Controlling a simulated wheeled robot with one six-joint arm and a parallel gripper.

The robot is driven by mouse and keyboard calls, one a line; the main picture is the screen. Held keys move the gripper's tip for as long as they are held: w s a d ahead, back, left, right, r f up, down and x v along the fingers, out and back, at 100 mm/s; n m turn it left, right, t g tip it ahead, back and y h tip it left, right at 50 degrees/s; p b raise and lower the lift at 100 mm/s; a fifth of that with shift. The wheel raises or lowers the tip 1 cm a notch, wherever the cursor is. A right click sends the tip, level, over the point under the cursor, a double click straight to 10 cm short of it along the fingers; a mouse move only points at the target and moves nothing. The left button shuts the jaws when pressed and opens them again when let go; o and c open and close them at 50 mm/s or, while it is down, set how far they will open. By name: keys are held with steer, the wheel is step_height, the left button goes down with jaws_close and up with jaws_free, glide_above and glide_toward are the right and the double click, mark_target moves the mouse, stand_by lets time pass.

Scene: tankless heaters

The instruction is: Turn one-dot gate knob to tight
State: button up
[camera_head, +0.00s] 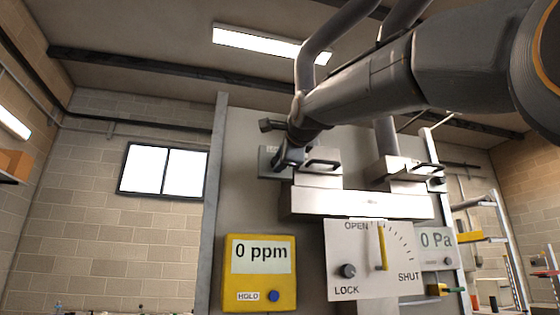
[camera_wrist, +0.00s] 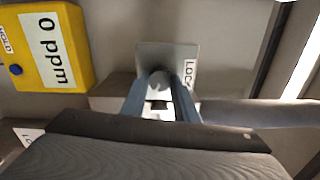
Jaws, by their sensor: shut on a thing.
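My gripper (camera_head: 287,160) is at the left gate unit, in front of its small grey plate (camera_head: 267,163). In the wrist view, my gripper (camera_wrist: 160,92) has its two blue-grey fingers on either side of a round grey knob (camera_wrist: 158,80), shut on it. The knob sits on the plate (camera_wrist: 150,52), whose label reads "LOC", partly cut off by a finger. In the head view my gripper hides the knob. The knob's dot marking and pointer direction cannot be made out. A second gate knob (camera_head: 437,181) shows at the right gate unit.
Below are a yellow "0 ppm" meter (camera_head: 260,270), a white OPEN/SHUT panel (camera_head: 345,240) with a yellow lever (camera_head: 382,247) and a LOCK knob (camera_head: 347,271), and a "0 Pa" gauge (camera_head: 436,241).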

steer(key=o, duration=1.1)
steer(key=shift+c, duration=0.2)
steer(key=shift+s, duration=0.1)
steer(key=b+v, duration=0.2)
steer(key=v, duration=0.5)
steer(key=shift+s, duration=0.3)
steer(key=shift+d, duration=0.1)
